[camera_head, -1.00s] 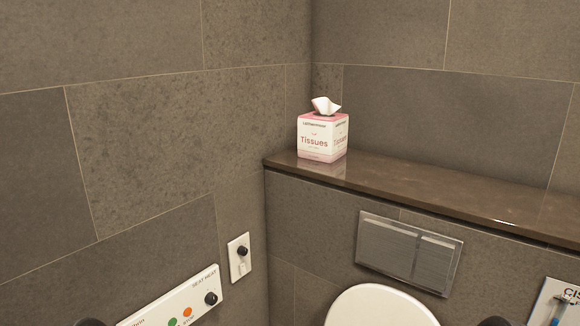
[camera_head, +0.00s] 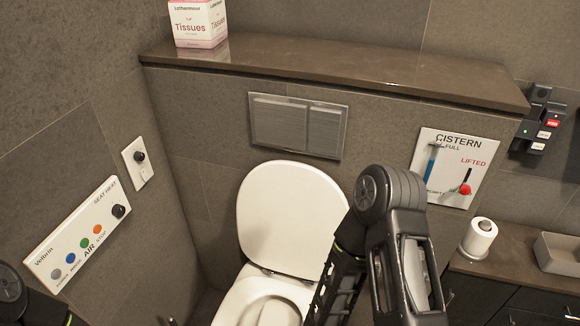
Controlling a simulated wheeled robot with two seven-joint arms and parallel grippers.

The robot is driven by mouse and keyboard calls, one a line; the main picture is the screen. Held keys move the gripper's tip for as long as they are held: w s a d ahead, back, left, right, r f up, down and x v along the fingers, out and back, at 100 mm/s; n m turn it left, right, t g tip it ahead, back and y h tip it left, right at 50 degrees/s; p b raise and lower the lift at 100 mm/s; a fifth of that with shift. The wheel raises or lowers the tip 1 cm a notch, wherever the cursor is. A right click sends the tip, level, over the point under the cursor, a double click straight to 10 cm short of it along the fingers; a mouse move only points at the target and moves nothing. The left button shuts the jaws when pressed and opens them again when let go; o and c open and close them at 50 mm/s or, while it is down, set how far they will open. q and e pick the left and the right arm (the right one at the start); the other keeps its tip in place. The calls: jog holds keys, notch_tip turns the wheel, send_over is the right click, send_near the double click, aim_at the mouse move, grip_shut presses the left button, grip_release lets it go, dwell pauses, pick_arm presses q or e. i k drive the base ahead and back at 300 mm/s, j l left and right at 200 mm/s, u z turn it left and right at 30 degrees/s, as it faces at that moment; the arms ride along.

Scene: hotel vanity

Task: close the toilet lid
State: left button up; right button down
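The white toilet lid (camera_head: 290,215) stands raised, leaning back toward the tiled wall below the flush plate. Its hinge is at the bottom, behind the white toilet seat (camera_head: 236,297), whose front is cut off by the lower frame edge. My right arm comes down in front of the lid's right side and hides its lower right edge. My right gripper is below the frame. My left arm shows only at the lower left corner. A small dark tip at the bottom edge, left of the seat, may be part of my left gripper; its opening cannot be seen.
A flush plate (camera_head: 297,126) is on the wall under a brown ledge (camera_head: 340,62) bearing a tissue box (camera_head: 199,22). A control panel (camera_head: 78,233) is on the left wall. At right are a cistern sign (camera_head: 450,165), a paper roll (camera_head: 479,238) and a grey tray (camera_head: 560,252).

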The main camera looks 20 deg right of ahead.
aim_at(289, 213)
jog(key=z, duration=1.8)
jog(key=k+j, duration=0.1)
jog(key=k, duration=0.5)
